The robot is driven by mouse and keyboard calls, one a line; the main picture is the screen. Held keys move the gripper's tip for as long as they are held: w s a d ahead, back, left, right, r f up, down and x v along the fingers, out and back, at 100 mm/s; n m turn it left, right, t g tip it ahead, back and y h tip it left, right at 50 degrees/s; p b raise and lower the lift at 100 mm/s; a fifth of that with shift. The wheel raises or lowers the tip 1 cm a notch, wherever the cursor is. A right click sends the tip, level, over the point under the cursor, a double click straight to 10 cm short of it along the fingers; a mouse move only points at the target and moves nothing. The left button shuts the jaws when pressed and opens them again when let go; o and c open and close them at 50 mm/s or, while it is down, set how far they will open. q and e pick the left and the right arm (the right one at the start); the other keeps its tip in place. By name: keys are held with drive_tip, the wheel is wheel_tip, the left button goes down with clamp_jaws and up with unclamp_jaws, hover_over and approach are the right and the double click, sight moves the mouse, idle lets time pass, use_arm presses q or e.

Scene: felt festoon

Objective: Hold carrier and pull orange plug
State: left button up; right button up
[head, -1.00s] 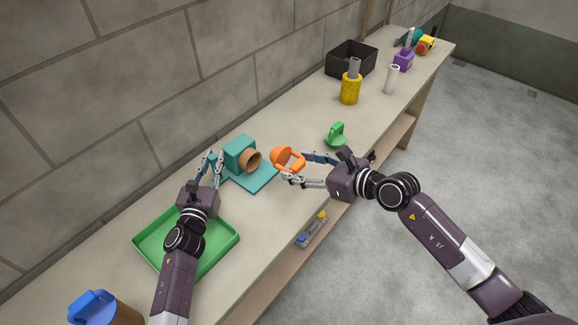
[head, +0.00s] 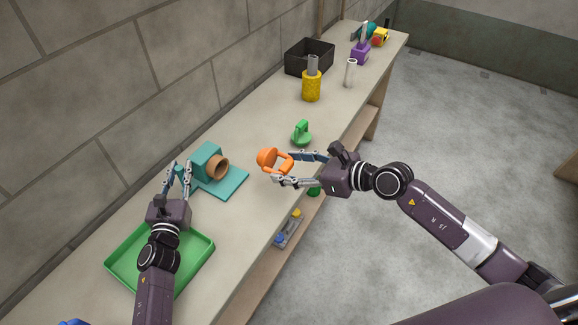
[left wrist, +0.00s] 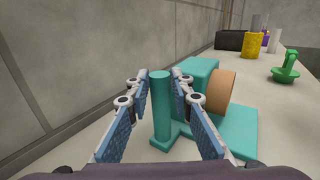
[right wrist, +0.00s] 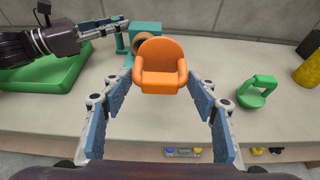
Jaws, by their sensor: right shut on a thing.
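The teal carrier (head: 226,183) stands on the bench, with a post (left wrist: 161,105) on its left side and a brown ring (left wrist: 220,91) on its block. My left gripper (head: 178,178) is at the post, one finger on each side. The fingers look parted, with a thin gap at the post's left; the right finger overlaps its edge. The orange plug (head: 267,158) is apart from the ring, to its right. My right gripper (right wrist: 159,84) is shut on it and holds it above the bench's front part. It looks like a small armchair in the right wrist view.
A green tray (head: 202,254) lies near my left arm. A green handled piece (head: 302,135) stands beyond the plug. A yellow cylinder (head: 311,88), white tube (head: 350,73) and black bin (head: 290,62) are farther along. A stone wall backs the bench.

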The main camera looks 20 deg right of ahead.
use_arm(q)
drive_tip(key=shift+o, duration=1.4)
